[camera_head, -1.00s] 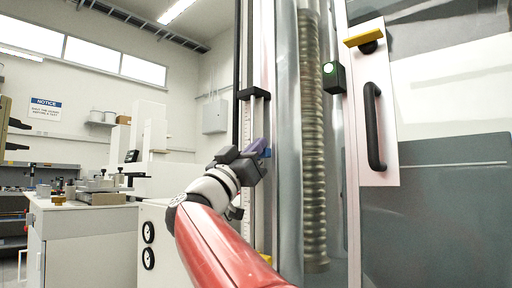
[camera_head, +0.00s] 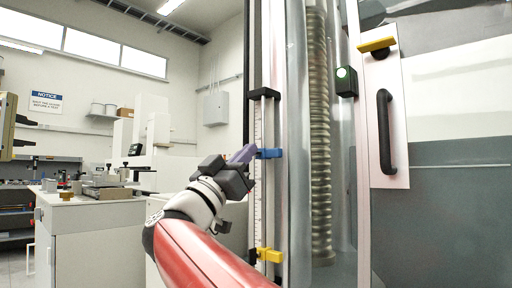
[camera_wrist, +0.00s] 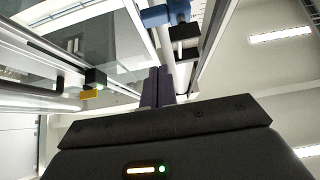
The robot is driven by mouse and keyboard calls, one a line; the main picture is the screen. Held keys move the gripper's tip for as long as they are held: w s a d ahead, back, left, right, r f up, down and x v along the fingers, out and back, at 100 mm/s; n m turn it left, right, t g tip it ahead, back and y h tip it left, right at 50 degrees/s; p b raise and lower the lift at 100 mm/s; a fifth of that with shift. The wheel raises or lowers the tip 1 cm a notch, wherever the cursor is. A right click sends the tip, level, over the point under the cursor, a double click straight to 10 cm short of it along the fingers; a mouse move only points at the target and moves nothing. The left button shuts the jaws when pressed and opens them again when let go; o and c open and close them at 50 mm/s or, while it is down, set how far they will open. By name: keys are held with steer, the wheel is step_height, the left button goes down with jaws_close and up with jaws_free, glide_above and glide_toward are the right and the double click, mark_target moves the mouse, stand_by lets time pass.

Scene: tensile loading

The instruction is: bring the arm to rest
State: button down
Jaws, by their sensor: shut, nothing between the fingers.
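My gripper (camera_head: 243,155) is at the end of my red and white arm, in the middle of the head view. Its purple fingers are together with nothing between them. They point up and to the right, close to a blue clamp (camera_head: 269,153) on a vertical scaled rail. I cannot tell whether they touch it. In the wrist view the shut fingers (camera_wrist: 158,82) point up, and the blue clamp (camera_wrist: 165,14) is above them, apart in the picture.
The testing machine's tall screw column (camera_head: 318,140) and door with a black handle (camera_head: 386,130) stand right. A yellow clamp (camera_head: 268,255) sits low on the rail. A bench (camera_head: 95,215) with fixtures stands left. Open room lies left of my gripper.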

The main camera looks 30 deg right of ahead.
steer(key=shift+s+a+f, duration=0.15)
steer(key=shift+a+f, duration=0.1)
steer(key=shift+a, duration=0.15)
steer(key=w+a+f+n+t+y+p, duration=0.1)
steer(key=w+a+f+n+t+y, duration=0.1)
steer(key=a+f+n+t+y, duration=0.55)
steer(key=w+a+f+n+t+y, duration=0.2)
steer(key=n+t+y, duration=0.55)
steer(key=y, duration=0.65)
step_height(320, 180, down, 11)
steer(key=s+a+n+g+y, duration=0.2)
steer(key=s+n+g+y, duration=0.15)
steer(key=g, duration=0.25)
steer(key=s+d+f+m+g+p, duration=0.1)
steer(key=s+f+m+g, duration=0.1)
steer(key=s+f+g, duration=0.4)
steer(key=s+d+f+m+g, duration=0.1)
steer(key=s+f+g, duration=0.5)
steer(key=s+f, duration=0.7)
step_height(320, 180, down, 7)
steer(key=shift+d+r+m+h+p, duration=0.15)
steer(key=shift+m+h+p, duration=0.25)
steer(key=shift+m, duration=0.35)
